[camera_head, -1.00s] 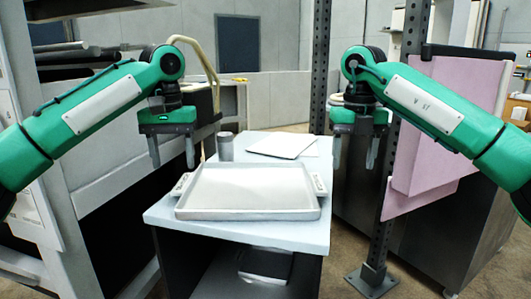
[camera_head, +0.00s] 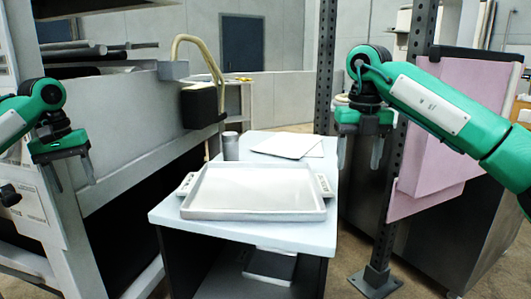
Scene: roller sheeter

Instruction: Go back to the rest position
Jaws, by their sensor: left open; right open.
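My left gripper (camera_head: 72,178) is at the far left, in front of the pale machine frame, with its fingers apart and nothing between them. My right gripper (camera_head: 359,155) hangs fingers down beside the right edge of the table, open and empty. Both grippers are clear of the tray (camera_head: 255,213). The tray is shallow, whitish and empty, with a handle at its left and right ends. It lies flat on the light table (camera_head: 240,233).
A grey cylinder (camera_head: 230,146) and thin white sheets (camera_head: 287,145) are at the table's back. A dark perforated post (camera_head: 381,245) and pink panels (camera_head: 436,150) stand right. The machine frame (camera_head: 130,173) fills the left. The space above the tray is free.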

